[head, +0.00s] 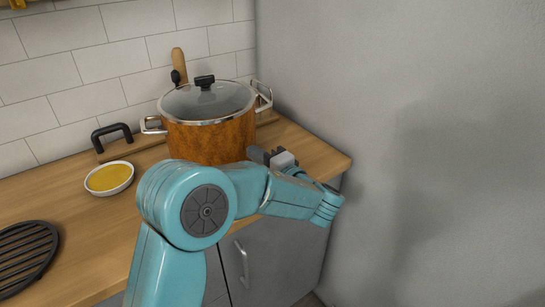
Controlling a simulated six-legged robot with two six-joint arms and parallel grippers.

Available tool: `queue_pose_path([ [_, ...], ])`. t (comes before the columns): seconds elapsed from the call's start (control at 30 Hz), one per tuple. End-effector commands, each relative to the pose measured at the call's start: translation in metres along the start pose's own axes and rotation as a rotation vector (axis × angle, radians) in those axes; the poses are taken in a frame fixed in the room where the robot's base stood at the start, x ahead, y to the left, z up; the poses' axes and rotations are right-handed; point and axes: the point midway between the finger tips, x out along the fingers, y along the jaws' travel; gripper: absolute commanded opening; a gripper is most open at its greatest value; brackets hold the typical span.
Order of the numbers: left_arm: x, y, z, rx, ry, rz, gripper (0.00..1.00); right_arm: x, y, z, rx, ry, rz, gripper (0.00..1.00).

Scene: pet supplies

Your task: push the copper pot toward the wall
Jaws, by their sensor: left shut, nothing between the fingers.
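The copper pot (196,137) stands upright on the wooden counter near the tiled wall, with a glass lid on top and metal handles at its sides. My teal left arm comes up in front of it and hides the lower front of the pot. My left gripper (270,157) is shut and empty, close to the pot's lower right front side. I cannot tell whether it touches the pot. The white tiled wall (60,75) rises behind the pot. My right gripper is not in view.
A small white bowl of yellow liquid (109,178) sits left of the pot. A board with a black handle (112,135) lies behind it. A black round trivet (24,258) is at the lower left. A grey wall (420,120) stands at the right, beyond the counter's end (335,160).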

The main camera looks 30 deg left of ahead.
Motion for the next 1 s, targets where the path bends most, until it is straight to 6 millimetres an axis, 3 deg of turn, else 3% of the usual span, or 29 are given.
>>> queue_pose_path([
  [0.47, 0.007, 0.001, 0.006, -0.001, 0.000, 0.000, 0.00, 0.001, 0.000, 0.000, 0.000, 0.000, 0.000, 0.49],
  [0.7, 0.024, 0.004, 0.023, -0.002, -0.003, 0.000, 0.00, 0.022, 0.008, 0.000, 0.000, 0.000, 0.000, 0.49],
  [1.0, 0.025, 0.001, 0.024, 0.000, -0.001, 0.001, 0.00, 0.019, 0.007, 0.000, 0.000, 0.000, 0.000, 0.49],
])
